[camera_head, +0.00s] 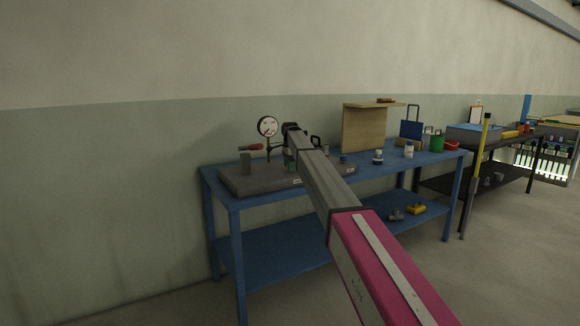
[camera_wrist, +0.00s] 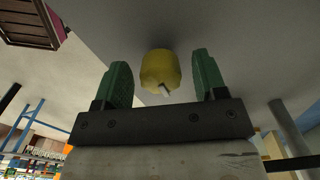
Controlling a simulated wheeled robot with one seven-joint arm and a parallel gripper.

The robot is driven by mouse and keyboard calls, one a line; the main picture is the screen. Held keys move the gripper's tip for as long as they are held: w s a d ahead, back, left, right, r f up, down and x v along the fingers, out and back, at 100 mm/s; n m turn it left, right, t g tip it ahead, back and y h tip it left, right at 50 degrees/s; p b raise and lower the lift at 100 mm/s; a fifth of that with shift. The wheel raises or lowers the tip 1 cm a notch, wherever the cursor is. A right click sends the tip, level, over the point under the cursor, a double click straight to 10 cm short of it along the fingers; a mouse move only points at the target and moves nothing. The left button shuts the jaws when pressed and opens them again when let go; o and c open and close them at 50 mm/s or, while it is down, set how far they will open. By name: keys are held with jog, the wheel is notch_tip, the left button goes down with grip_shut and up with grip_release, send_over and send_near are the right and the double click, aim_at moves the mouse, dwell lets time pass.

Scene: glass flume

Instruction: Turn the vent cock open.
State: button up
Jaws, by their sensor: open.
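A grey block (camera_head: 262,181) lies on the left end of the blue bench, with a round white gauge (camera_head: 267,126) standing at its back. A red-handled lever (camera_head: 250,147) sticks out left of the gauge stem; I cannot tell for sure whether it is the vent cock. My gripper (camera_head: 290,160) is over the block, mostly hidden behind my arm. In the wrist view, my gripper (camera_wrist: 162,62) has its two green fingers apart. A yellow rounded piece with a short pale pin (camera_wrist: 160,68) shows between them, with gaps on both sides. What it belongs to is unclear.
The blue bench (camera_head: 233,203) also carries a wooden panel (camera_head: 364,129), small jars and a green cup (camera_head: 436,143). A grey upright post (camera_head: 245,161) stands on the block. A dark table stands farther right. Floor is open in front at right.

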jog(key=c, duration=0.9)
jog(key=n, duration=0.4)
jog(key=shift+n, duration=0.3)
jog(key=n, duration=0.4)
jog(key=shift+s+d+n, duration=0.1)
jog(key=shift+n, duration=0.2)
jog(key=n, duration=0.4)
jog(key=shift+r+n, duration=0.1)
jog(key=shift+n, duration=0.2)
jog(key=shift+d+n, duration=0.1)
jog(key=shift+n, duration=2)
